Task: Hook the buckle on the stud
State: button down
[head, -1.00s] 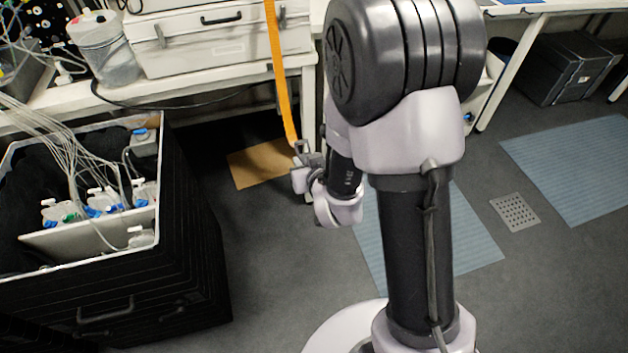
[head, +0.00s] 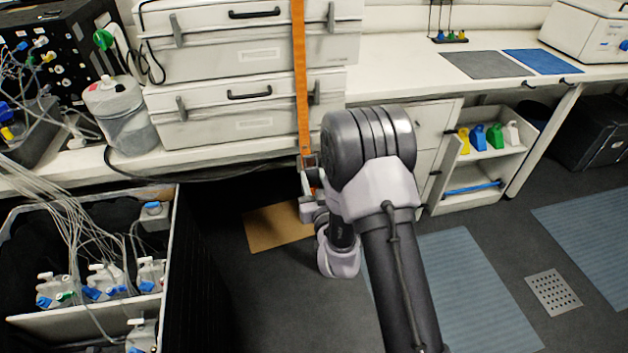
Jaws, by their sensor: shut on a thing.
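An orange strap (head: 301,75) hangs straight down in front of the stacked grey-white cases and over the bench's front edge. At its lower end is a grey metal buckle (head: 307,162). My gripper (head: 310,178) is shut on the buckle at about the height of the bench edge. The fingers are small here and my own arm partly covers them from the right. I cannot make out the stud; it is hidden or too small to tell.
Two stacked cases (head: 240,106) stand on the white bench (head: 400,88), left of a shelf unit (head: 475,170) with coloured bottles. A black crate of tubed bottles (head: 190,270) stands at lower left. A brown mat (head: 275,228) lies on the clear floor below my gripper.

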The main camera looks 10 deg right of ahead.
jog(key=shift+w+r, duration=0.15)
jog(key=shift+w, duration=0.3)
jog(key=w+f, duration=0.1)
jog(key=w, duration=0.6)
jog(key=shift+w, duration=0.15)
dwell(0.5)
jog(key=c, duration=0.9)
grip_release()
